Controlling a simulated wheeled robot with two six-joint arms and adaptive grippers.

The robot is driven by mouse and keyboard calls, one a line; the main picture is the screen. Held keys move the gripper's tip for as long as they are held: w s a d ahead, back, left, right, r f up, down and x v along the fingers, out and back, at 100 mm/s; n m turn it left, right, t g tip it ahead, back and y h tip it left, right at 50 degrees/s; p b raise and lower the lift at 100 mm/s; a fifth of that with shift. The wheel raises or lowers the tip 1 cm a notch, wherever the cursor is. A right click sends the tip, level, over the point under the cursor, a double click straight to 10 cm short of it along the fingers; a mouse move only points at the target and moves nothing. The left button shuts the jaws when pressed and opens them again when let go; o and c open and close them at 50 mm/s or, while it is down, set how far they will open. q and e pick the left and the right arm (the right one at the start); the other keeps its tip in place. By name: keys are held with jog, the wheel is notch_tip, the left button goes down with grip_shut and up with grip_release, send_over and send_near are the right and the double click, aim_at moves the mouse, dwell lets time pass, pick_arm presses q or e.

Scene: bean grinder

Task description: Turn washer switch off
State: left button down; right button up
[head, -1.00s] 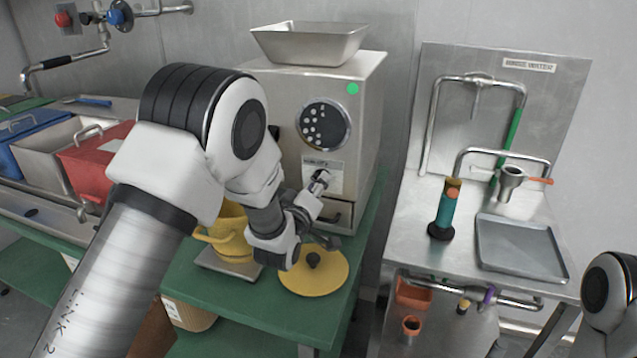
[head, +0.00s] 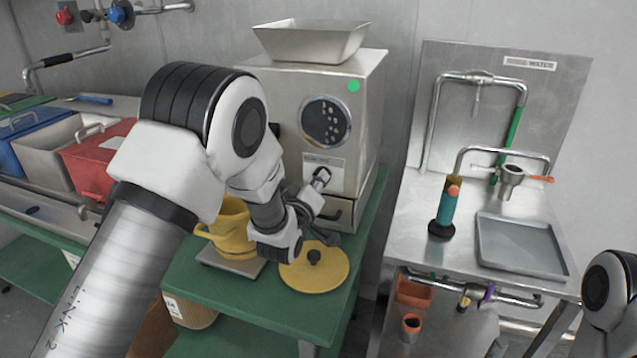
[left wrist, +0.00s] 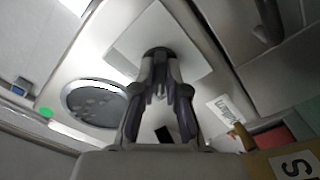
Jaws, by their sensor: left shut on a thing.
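The steel grinder machine (head: 365,130) stands on the green table, with a round perforated window and a green dot on its front. A pale label plate (head: 333,166) is below the window. My left gripper (head: 319,178) is at the front of the machine by this plate. In the left wrist view my left gripper (left wrist: 160,68) is shut on a small dark switch or knob (left wrist: 158,51) at the pale plate. The fingers hide most of it, so its setting cannot be read. My right gripper is out of view; only part of my right arm shows at the right edge.
A yellow pitcher (head: 232,232) on a scale and a yellow lid (head: 322,273) lie close under my left arm. A drawer (head: 338,214) is below the plate. A sink stand with a grey tray (head: 520,246) is at right. Red and blue bins are at left.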

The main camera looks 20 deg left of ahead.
pick_arm(q)
jog(key=m+b, duration=0.1)
jog(key=m, duration=0.3)
jog(key=shift+f+m+b, duration=0.15)
jog(key=shift+m+b, duration=0.15)
jog(key=shift+b, duration=0.05)
jog(key=shift+m+b, duration=0.6)
jog(key=shift+m, duration=1.7)
jog(key=c, duration=1.2)
grip_release()
jog(key=s, duration=1.2)
jog(key=shift+a, duration=0.2)
